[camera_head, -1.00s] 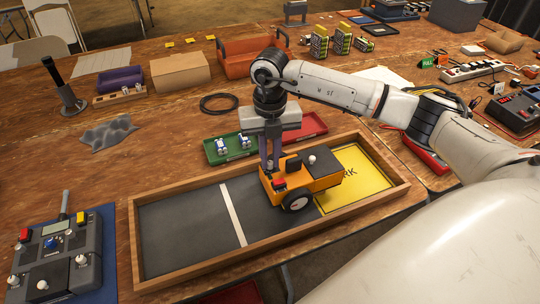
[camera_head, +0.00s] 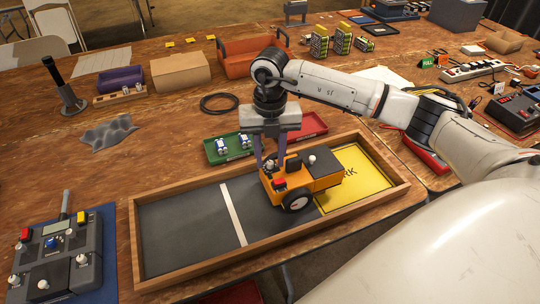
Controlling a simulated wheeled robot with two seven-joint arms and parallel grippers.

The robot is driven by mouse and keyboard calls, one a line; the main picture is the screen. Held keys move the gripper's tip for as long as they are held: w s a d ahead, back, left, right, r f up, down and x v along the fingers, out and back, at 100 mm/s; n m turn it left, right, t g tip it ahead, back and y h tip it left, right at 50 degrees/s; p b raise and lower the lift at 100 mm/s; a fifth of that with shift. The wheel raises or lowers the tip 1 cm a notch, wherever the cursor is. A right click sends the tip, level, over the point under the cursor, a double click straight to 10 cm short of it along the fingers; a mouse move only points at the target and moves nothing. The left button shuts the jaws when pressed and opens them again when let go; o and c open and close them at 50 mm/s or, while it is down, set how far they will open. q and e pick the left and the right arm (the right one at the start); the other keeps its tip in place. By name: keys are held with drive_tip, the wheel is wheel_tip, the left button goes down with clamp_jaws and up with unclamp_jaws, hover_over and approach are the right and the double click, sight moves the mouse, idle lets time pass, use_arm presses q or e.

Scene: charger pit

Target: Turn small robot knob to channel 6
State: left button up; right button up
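The small orange robot (camera_head: 313,191) with a black top and dark wheels stands in the wooden-framed tray (camera_head: 190,269), partly on the yellow park pad (camera_head: 362,170). On its top are a red button, a white-tipped switch and a small dark knob (camera_head: 269,165) at its left end. My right gripper (camera_head: 270,168) points down over that left end, its fingers apart on either side of the knob, open. Whether they touch the knob cannot be told. The remote controller (camera_head: 62,250) with a blue knob lies on a blue mat at the left. My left gripper is not in view.
A green tray (camera_head: 226,155) and a red tray (camera_head: 312,126) lie just behind the wooden frame. A black cable ring (camera_head: 219,103), cardboard box (camera_head: 180,72) and orange crate (camera_head: 253,59) stand farther back. The tray's dark left floor is clear.

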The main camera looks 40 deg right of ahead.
sight(270, 162)
wheel_tip(270, 162, up, 10)
drive_tip(key=shift+r+b, duration=0.15)
drive_tip(key=shift+b, duration=0.3)
idle(0.6)
